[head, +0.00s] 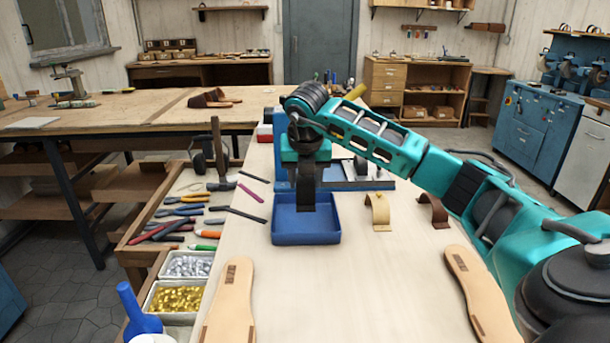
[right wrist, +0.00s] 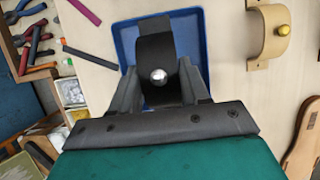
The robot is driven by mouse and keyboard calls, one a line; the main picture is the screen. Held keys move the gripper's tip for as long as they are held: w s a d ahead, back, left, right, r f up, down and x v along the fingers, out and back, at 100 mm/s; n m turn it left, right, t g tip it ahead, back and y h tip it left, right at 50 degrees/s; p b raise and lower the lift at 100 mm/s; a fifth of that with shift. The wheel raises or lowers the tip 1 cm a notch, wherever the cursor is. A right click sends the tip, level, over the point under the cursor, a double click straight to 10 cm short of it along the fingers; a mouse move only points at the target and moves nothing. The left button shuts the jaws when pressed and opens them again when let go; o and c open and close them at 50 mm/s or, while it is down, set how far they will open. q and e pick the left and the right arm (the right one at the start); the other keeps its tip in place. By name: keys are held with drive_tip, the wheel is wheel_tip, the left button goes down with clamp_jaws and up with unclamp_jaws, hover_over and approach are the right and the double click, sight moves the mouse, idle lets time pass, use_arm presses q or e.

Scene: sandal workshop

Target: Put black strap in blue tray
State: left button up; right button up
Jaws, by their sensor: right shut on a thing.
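The blue tray (head: 305,239) sits on the pale bench top in the middle of the head view. My right gripper (head: 306,208) points down over the tray. In the right wrist view, the right gripper (right wrist: 160,90) is shut on the black strap (right wrist: 155,48), a curved dark band with a round silvery stud. The strap is over the blue tray (right wrist: 128,45), whose rim shows around it. I cannot tell whether the strap touches the tray floor. In the head view the strap is hard to tell from the dark fingers. My left gripper is not in view.
A tan strap (head: 377,211) and a brown strap (head: 433,211) stand right of the tray. Two sandal soles (head: 230,300) (head: 477,290) lie nearer. Hand tools and bins of metal bits (head: 178,298) are at left. A blue press (head: 350,177) stands behind the tray.

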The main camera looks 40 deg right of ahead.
wheel_tip(320, 180, down, 3)
drive_tip(key=shift+b, duration=1)
drive_tip(key=shift+f+b, duration=1.3)
drive_tip(key=shift+f, duration=0.65)
drive_tip(key=shift+f, duration=0.25)
drive_tip(key=o, duration=1.1)
drive_tip(key=shift+o, duration=0.4)
drive_tip(key=o, duration=0.3)
